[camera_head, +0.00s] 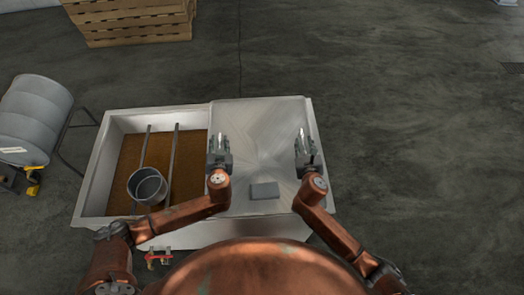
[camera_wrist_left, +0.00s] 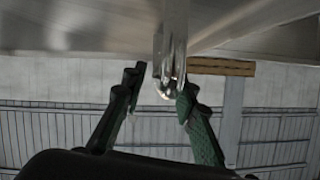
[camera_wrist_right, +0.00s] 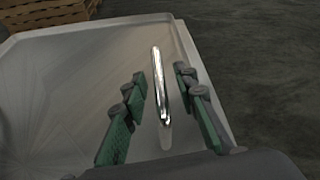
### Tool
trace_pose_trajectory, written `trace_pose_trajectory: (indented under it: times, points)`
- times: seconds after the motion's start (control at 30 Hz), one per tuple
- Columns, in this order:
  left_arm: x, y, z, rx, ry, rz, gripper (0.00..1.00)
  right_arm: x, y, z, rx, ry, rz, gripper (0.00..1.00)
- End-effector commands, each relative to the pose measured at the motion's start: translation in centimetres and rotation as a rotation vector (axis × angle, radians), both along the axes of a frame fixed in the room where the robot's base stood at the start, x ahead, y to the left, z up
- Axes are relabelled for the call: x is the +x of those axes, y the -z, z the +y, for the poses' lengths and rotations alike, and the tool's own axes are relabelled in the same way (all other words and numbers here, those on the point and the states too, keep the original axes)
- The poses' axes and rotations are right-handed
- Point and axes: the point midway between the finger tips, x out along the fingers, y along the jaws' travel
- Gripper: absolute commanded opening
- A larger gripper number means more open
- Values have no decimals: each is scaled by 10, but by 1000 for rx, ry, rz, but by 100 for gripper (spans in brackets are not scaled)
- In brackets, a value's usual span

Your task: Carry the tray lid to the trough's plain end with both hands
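The tray lid (camera_head: 260,125) is a flat metal sheet over the right part of the trough (camera_head: 97,180). It has two shiny bar handles. My left gripper (camera_head: 219,145) is at the lid's left handle; in the left wrist view its open fingers (camera_wrist_left: 160,95) have the bright handle (camera_wrist_left: 172,45) between and beyond them. My right gripper (camera_head: 304,145) is at the right handle; in the right wrist view its open fingers (camera_wrist_right: 158,105) stand apart on either side of the handle (camera_wrist_right: 160,85). I cannot tell how deep either handle sits between the fingers.
A small grey block (camera_head: 264,190) lies on the lid's near part. The trough's open left part holds brown material (camera_head: 185,185), two rails (camera_head: 174,150) and a grey bucket (camera_head: 147,186). A red-handled tap (camera_head: 157,259) sticks out in front.

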Motion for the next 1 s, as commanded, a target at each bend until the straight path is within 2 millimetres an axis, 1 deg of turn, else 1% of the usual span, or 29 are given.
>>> trace_pose_trajectory:
  times: [0.17,0.4,0.6,0.7,0.83,0.93,1.0]
  points:
    - [-19,-6,-5,-6,2,3,27,0,0,0,0,0,0,27]
    - [-66,-25,-13,-7,1,4,27,0,0,0,0,0,0,27]
    - [-95,-38,-18,-4,0,2,27,0,0,0,0,0,0,27]
    - [-103,-42,-20,-4,0,2,27,0,0,0,0,0,0,27]
    - [-107,-44,-20,-1,-1,1,27,-4,-1,0,0,0,0,27]
    - [-108,-44,-20,0,-1,0,27,-14,-5,-1,0,0,1,27]
    - [-108,-44,-20,0,0,0,27,-26,-10,-1,-1,-1,0,27]
